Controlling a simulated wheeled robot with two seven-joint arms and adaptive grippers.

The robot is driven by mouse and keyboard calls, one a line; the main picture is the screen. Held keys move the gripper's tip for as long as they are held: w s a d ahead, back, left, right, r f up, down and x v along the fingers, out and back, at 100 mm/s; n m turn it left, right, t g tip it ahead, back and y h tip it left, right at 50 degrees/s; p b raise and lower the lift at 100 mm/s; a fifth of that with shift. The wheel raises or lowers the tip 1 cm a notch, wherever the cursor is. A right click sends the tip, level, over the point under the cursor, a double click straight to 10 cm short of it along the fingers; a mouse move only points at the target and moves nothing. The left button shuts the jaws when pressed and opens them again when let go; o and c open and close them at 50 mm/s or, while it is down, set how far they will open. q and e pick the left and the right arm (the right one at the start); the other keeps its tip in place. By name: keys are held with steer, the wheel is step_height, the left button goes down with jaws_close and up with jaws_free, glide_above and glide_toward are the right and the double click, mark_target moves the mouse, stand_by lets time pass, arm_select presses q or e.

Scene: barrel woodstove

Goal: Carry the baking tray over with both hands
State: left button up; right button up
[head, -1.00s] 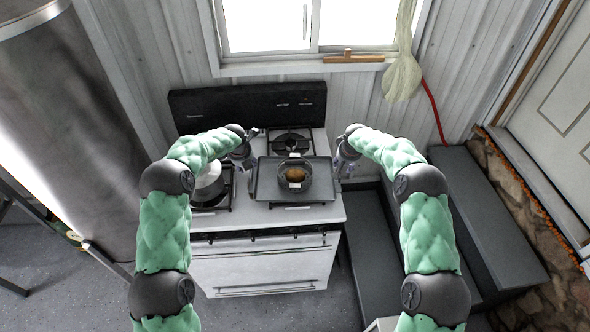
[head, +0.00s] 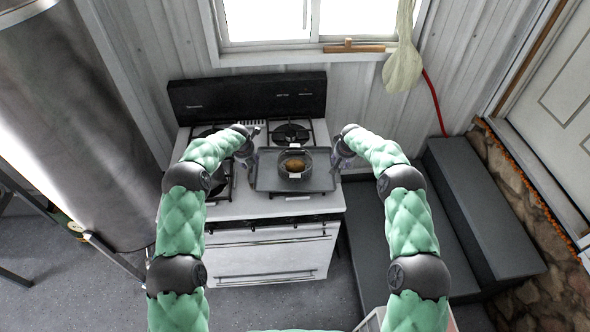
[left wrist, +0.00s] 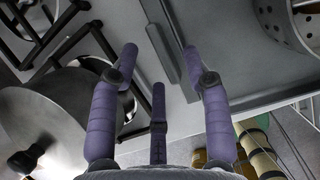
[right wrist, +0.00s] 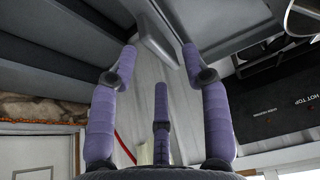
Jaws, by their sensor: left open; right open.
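The dark grey baking tray (head: 263,182) lies on the stove top in the head view. A round perforated metal bowl (head: 293,183) with a brown, bread-like item (head: 294,165) stands on it. My left gripper (head: 251,158) is open at the tray's left side; the left wrist view shows the tray's handle (left wrist: 163,53) between its spread purple fingers. My right gripper (head: 336,160) is open at the tray's right side; the right wrist view shows the other handle (right wrist: 156,38) near its fingertips. Neither gripper is closed on the tray.
A metal pot (left wrist: 45,125) stands on the burners beside my left gripper. The white stove (head: 265,257) has a black back panel (head: 250,98). Dark grey steps (head: 480,215) lie right of the stove. A large metal cylinder (head: 75,120) stands at the left.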

arm_select(q)
steer(key=shift+x, duration=1.85)
arm_select(e)
steer(key=shift+x, duration=1.85)
arm_select(q)
jaws_close()
arm_select(e)
jaws_close()
arm_select(q)
steer(key=shift+r, duration=0.1)
arm_select(e)
steer(key=shift+r, duration=0.1)
